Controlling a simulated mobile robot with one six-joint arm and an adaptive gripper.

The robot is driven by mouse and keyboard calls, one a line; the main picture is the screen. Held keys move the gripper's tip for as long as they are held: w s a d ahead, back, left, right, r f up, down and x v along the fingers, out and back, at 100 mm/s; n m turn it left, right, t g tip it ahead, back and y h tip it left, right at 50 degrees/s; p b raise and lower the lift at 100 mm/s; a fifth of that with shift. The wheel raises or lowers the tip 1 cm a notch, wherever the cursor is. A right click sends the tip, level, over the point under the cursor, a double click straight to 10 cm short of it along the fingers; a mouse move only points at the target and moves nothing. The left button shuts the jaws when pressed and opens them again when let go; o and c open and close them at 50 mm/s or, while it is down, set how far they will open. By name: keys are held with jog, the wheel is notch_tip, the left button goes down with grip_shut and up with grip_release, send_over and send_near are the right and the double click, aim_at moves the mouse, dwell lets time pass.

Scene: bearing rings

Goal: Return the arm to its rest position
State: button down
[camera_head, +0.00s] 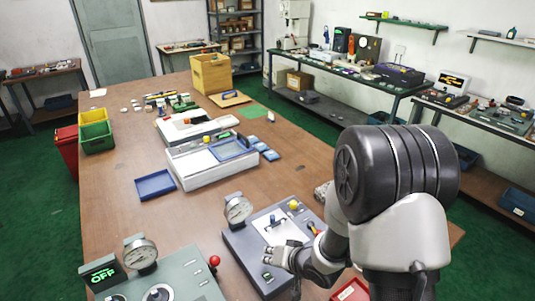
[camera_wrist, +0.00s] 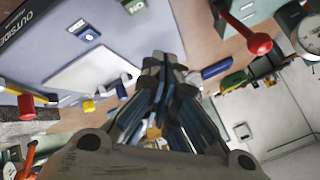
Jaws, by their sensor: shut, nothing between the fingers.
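My arm reaches in from the lower right in the head view, bent over the near right part of the brown table (camera_head: 130,215). My gripper (camera_head: 270,254) is low over the front of a grey device with a light panel and a dial gauge (camera_head: 238,208). In the wrist view my gripper's fingers (camera_wrist: 164,62) come together at the tips, with nothing held between them. The same device seems to fill the upper left of the wrist view, with its pale panel (camera_wrist: 88,72). I cannot tell how far the fingertips are from it.
A second grey device with a green "OFF" display (camera_head: 103,273) and a red-knobbed lever (camera_head: 214,261) stands left of my gripper. A blue tray (camera_head: 155,186), a white device (camera_head: 205,172) and a wooden box (camera_head: 211,73) lie farther back. The table's left middle is clear.

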jog(key=s+d+r+h, duration=0.3)
jog(key=d+r, duration=0.4)
jog(key=r, duration=0.2)
jog(key=s+d+r+h, duration=0.25)
jog(key=d+r, duration=0.35)
jog(key=r, duration=0.3)
jog(key=s+r+g, duration=0.1)
jog(key=s+r, duration=0.2)
jog(key=s, duration=0.7)
jog(key=s+r+n+g, duration=0.1)
jog(key=s+r, duration=0.2)
jog(key=s, duration=0.7)
jog(key=shift+s+d+r, duration=0.25)
jog(key=shift+s, duration=0.15)
jog(key=c, duration=2.3)
grip_release()
jog(key=shift+h, duration=0.25)
